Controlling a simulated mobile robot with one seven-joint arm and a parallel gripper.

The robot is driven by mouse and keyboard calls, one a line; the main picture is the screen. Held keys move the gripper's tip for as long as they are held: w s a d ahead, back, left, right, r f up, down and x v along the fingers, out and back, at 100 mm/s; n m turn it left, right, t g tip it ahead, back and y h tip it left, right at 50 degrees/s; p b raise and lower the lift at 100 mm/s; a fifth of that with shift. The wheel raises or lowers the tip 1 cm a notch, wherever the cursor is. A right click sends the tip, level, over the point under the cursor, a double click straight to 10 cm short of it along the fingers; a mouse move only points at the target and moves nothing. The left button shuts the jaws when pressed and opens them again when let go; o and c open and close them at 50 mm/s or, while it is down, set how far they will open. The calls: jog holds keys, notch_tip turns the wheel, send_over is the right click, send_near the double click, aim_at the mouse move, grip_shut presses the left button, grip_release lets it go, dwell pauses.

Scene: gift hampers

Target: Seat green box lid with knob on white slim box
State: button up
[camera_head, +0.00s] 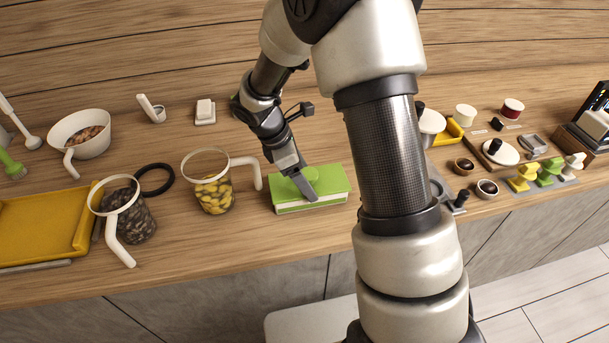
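A green box lid (329,184) lies over a slim white box (322,203), near the middle of the counter. White shows as a thin band along the front, with a green strip below it. The lid's knob (309,174) is round and green, partly hidden behind my gripper. My gripper (306,192) points down at the left half of the lid, with its fingers at the knob. Whether the fingers are closed on the knob or apart from it is too small to tell. Whether the lid is fully down on the box is also unclear.
A handled jar of yellow pieces (214,196) stands just left of the box. A dark-filled jar (135,222), a black ring (156,179) and a yellow tray (45,226) are further left. Dark bowls (487,188) and coloured pieces stand right, beyond my arm.

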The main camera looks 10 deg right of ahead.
jog(key=o, duration=1.1)
jog(key=v, duration=1.7)
jog(key=shift+s+d+r+m+t+y+p, duration=0.4)
jog(key=shift+s+d+r+m+t+y, duration=0.85)
jog(key=shift+s+m, duration=2)
jog(key=shift+s+d+r+m+t+y+p, duration=0.45)
jog(key=shift+s+d+r+m, duration=0.9)
jog(key=shift+s+r+m, duration=1.9)
jog(key=shift+s+d+r+m+t+y+p, duration=0.5)
jog(key=shift+s+d+r+m+t, duration=0.7)
jog(key=shift+s+m, duration=2.05)
jog(key=shift+s+r+n, duration=0.15)
jog(key=shift+s+n, duration=0.6)
